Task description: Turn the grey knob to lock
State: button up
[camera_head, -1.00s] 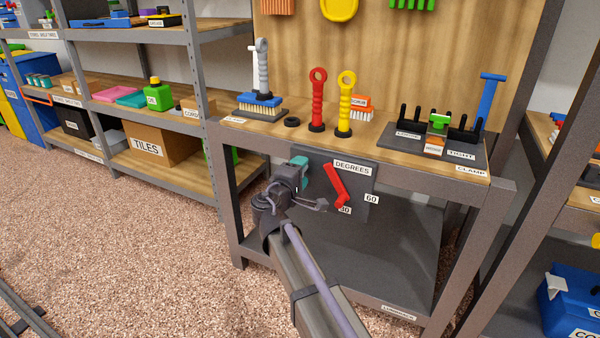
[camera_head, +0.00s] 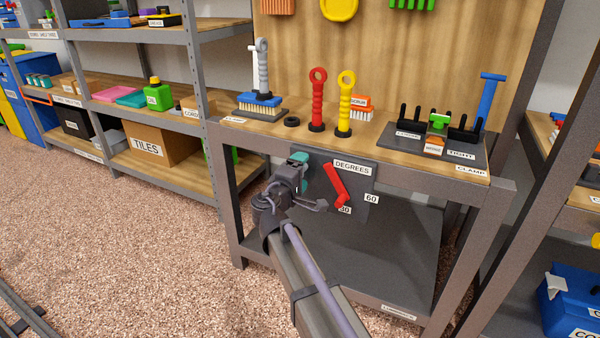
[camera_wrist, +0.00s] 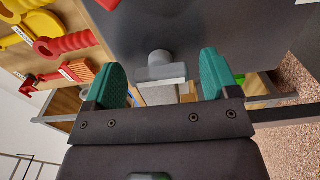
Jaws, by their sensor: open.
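The grey knob (camera_wrist: 166,70) shows in the wrist view as a short bar on a round stem, on the dark panel (camera_wrist: 190,22). My gripper (camera_wrist: 162,64) is open, with one teal finger on each side of the knob and a visible gap to both. The knob is between the fingers in the picture; I cannot tell how far the tips reach along it. In the head view my gripper (camera_head: 299,165) is in front of the panel's left part, and the knob cannot be made out there.
A red lever (camera_head: 336,184) is on the same panel, right of my gripper, near the DEGREES label (camera_head: 352,169). The bench top (camera_head: 270,129) above holds a brush (camera_head: 259,105), red and yellow handled tools and a clamp rack. A lower shelf (camera_head: 350,265) lies below.

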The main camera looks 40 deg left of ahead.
jog(key=shift+s, duration=0.15)
jog(key=v, duration=1)
jog(key=shift+s, duration=0.3)
